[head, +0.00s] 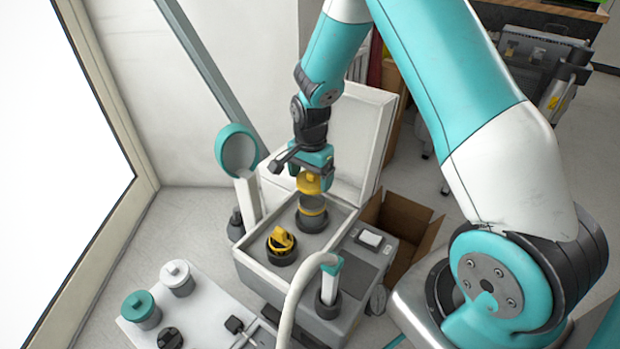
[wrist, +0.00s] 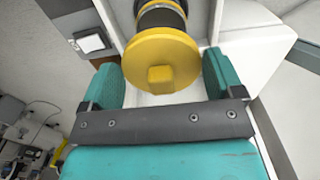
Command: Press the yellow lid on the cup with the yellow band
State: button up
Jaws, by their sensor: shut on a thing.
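The yellow lid (head: 309,184) is a round disc with a square knob, held between the fingers of my gripper (head: 309,174). In the wrist view the lid (wrist: 160,58) faces the camera, with the teal fingers of my gripper (wrist: 164,80) on either side of it. The cup with the yellow band (head: 312,216) stands upright in the top of the white unit, directly beneath the lid. The dark cup (wrist: 160,16) also shows behind the lid in the wrist view. The lid looks just above the cup; I cannot tell whether they touch.
A second dark cup with a yellow insert (head: 281,244) stands nearby on the white unit (head: 262,275). A bench at lower left holds teal-capped (head: 140,306) and white-capped (head: 177,278) jars. An open cardboard box (head: 408,222) lies right.

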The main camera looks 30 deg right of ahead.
notch_tip(320, 180, down, 4)
jog(key=b, duration=0.3)
jog(key=shift+f+b, duration=0.4)
jog(key=shift+f, duration=0.4)
jog(key=shift+r+p, duration=0.1)
jog(key=shift+p, duration=0.45)
dwell(0.5)
jog(key=shift+f+p, duration=0.25)
jog(key=shift+p, duration=0.1)
dwell(1.5)
jog(key=o, duration=0.7)
jog(key=shift+r, duration=0.1)
